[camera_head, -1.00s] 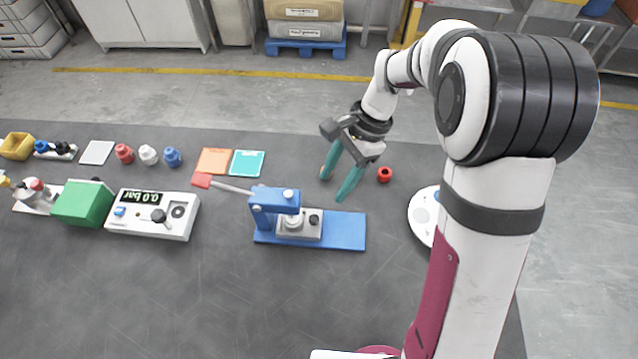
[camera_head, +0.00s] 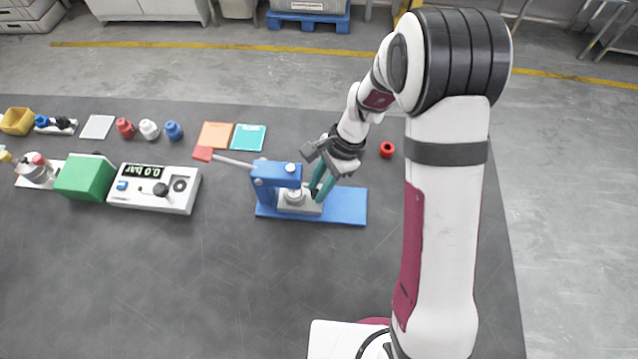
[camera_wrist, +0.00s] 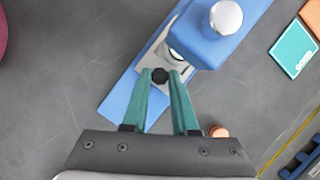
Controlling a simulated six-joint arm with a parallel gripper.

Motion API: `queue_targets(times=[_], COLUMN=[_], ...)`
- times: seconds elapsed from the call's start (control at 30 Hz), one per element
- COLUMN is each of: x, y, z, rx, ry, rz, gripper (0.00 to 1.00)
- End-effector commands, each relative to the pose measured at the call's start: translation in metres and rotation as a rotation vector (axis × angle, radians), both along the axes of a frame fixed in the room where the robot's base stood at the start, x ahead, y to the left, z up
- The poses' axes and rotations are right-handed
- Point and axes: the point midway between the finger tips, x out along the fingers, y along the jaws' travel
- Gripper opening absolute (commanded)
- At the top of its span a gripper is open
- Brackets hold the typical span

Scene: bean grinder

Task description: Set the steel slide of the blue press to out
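The blue press (camera_head: 276,173) stands on a long blue base (camera_head: 346,206) in the head view, its lever with a red grip reaching left. Its steel slide (camera_head: 288,208) is a light metal block under the press head, with bare base to its right. In the wrist view the slide (camera_wrist: 152,61) is partly covered by the blue head (camera_wrist: 208,38). My gripper (camera_wrist: 161,73) points down at the slide, its teal fingers on either side of the black knob (camera_wrist: 159,77). The fingers look closed against the knob. In the head view my gripper (camera_head: 316,196) hides the knob.
A white gauge box (camera_head: 150,200) and green block (camera_head: 85,177) stand to the left. Orange (camera_head: 215,135) and teal (camera_head: 248,137) cards lie behind the press. A small red ring-like part (camera_head: 387,149) is behind right. The table in front is clear.

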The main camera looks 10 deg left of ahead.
Motion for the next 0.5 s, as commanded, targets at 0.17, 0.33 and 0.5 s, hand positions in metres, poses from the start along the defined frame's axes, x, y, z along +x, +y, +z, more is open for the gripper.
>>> queue_targets(times=[0.17,0.33,0.5], x=[0.0003,0.0004,0.0006], y=[0.0001,0.0001,0.0], z=[0.0002,0.0003,0.0004], rx=[0.001,0.001,0.001], ry=[-0.001,-0.001,-0.001], rz=[0.0,0.0,0.0], gripper=[0.0,0.0,0.0])
